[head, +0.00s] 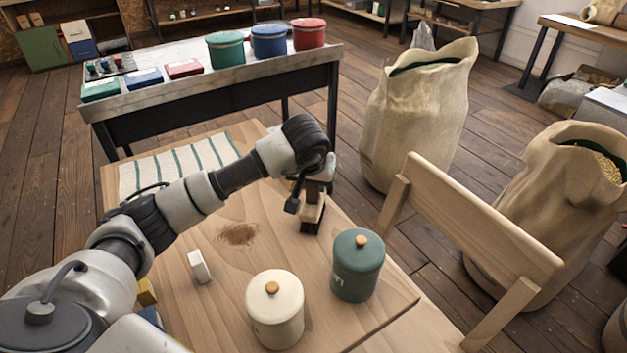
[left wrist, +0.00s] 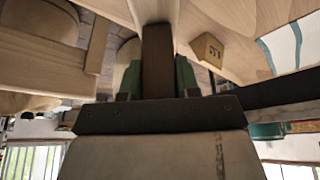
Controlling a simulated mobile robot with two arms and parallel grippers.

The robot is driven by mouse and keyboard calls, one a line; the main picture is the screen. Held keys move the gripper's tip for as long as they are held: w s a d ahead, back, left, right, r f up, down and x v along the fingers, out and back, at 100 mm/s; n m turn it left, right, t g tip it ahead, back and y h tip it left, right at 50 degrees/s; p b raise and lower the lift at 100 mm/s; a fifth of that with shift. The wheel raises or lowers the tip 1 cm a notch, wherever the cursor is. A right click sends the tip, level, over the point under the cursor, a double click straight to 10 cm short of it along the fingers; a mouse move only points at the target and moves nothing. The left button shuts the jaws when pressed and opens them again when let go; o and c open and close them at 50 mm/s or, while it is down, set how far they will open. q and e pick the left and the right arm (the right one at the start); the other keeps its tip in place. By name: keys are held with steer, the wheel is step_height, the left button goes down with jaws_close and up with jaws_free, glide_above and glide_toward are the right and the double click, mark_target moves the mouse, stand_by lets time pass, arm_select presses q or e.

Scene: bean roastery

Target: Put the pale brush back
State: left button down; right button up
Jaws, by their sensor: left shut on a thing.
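My left gripper (head: 311,192) is shut on a wooden brush (head: 313,212), which I take for the pale brush. It is held upright over the right part of the table, with a dark lower end. I cannot tell whether it touches the top. In the left wrist view the held brush shows as a brown bar (left wrist: 157,60) between the fingers. My right gripper is not in view. No holder for the brush can be made out.
A cream canister (head: 274,312) and a green canister (head: 357,268) stand in front. A small white block (head: 200,267), a brown powder patch (head: 238,234) and a striped cloth (head: 180,165) lie left. A wooden chair (head: 480,225) borders the right. A small marked block (left wrist: 207,50) sits nearby.

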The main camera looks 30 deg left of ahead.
arm_select(q)
steer(key=shift+f, duration=0.2)
steer(key=c, duration=0.8)
jaws_free()
steer(key=shift+r, duration=0.1)
steer(key=shift+s+r, duration=0.1)
steer(key=shift+r, duration=0.4)
steer(key=v, duration=1.1)
steer(key=shift+s+r, duration=0.1)
